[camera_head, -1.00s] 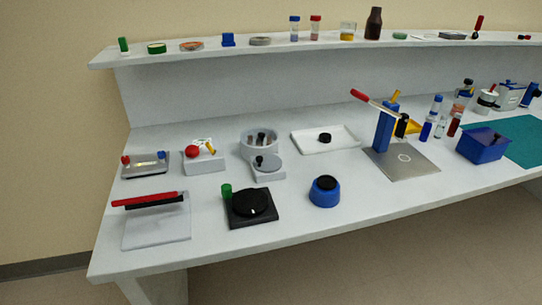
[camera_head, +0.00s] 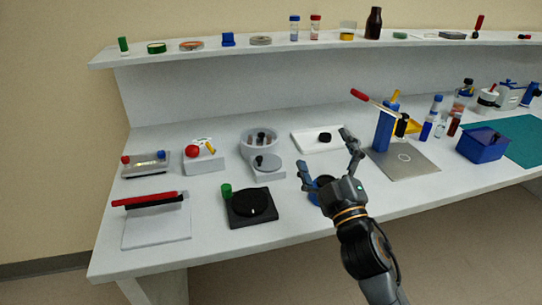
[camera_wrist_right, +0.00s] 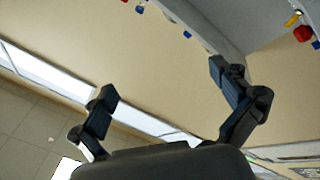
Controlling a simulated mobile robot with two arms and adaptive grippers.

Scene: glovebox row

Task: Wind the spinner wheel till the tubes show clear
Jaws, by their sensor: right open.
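The spinner is a light grey round bowl (camera_head: 247,151) with several tubes (camera_head: 262,139) standing in it, at the middle left of the bench in the head view. Its flat grey wheel (camera_head: 272,165) with a small black knob (camera_head: 259,160) sits on a block at the bowl's front. How clear the tubes are is too small to tell. My right gripper (camera_head: 324,148) is open and empty, raised over the bench to the right of the wheel and apart from it. Its spread fingers also show in the right wrist view (camera_wrist_right: 162,80). My left gripper is not in view.
A blue round pot (camera_head: 314,197) is partly hidden behind my right gripper. A black turntable (camera_head: 237,217) stands in front of the spinner, a white tray (camera_head: 305,139) behind right, and a red-buttoned box (camera_head: 205,164) to the left. A lever press (camera_head: 382,130) stands further right.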

